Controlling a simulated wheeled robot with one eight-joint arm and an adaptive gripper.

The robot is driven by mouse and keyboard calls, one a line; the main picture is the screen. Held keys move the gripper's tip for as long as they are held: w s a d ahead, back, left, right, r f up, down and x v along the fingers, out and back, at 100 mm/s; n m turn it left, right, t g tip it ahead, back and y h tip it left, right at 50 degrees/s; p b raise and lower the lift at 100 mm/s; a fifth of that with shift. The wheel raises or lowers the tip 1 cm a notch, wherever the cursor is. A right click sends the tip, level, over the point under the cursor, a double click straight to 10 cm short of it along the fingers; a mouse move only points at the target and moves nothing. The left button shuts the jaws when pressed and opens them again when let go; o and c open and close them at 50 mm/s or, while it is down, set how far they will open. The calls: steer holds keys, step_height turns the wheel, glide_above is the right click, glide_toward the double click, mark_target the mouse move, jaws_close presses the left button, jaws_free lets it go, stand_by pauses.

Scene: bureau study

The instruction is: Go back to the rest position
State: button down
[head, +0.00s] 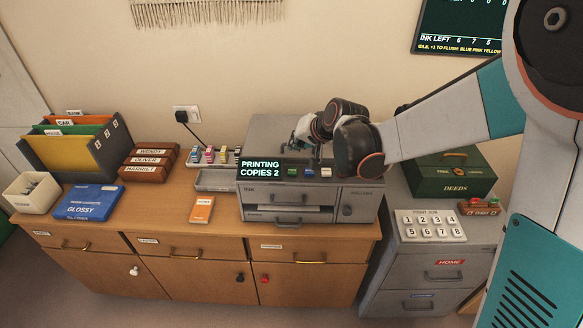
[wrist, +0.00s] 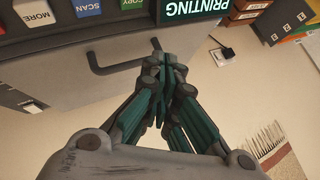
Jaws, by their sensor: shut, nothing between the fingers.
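My gripper (wrist: 165,65) shows in the wrist view with its fingers together and nothing between them. In the head view my gripper (head: 308,135) is above the top of the grey printer (head: 262,172), behind its small screen and row of buttons. The printer's screen (head: 261,170) reads "PRINTING COPIES 2". In the wrist view the printer's dark handle (wrist: 125,57) lies just beside the fingertips; I cannot tell whether they touch. My arm reaches in from the right of the head view.
The printer stands on a wooden cabinet (head: 190,262). To its left are a cartridge rack (head: 215,180), an orange box (head: 202,210), a blue glossy-paper pack (head: 88,202) and file trays (head: 75,148). To its right are a green deeds box (head: 452,172) and a number pad (head: 430,226) on a grey cabinet (head: 420,275).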

stand_by(0.6)
steer(key=s+d+r+h, duration=0.1)
steer(key=s+d+r, duration=0.1)
steer(key=s+d, duration=0.4)
steer(key=s+d+r+n+h, duration=0.1)
steer(key=s+d, duration=0.5)
steer(key=s, duration=0.9)
steer(key=s+d+r+n+h, duration=0.1)
steer(key=s+d+r+h, duration=0.2)
steer(key=s+d, duration=0.3)
steer(key=s+b, duration=0.1)
steer(key=s, duration=0.3)
steer(key=shift+s+d+r, duration=0.2)
steer(key=shift+d+r, duration=0.1)
steer(key=shift+r, duration=0.05)
stand_by(1.0)
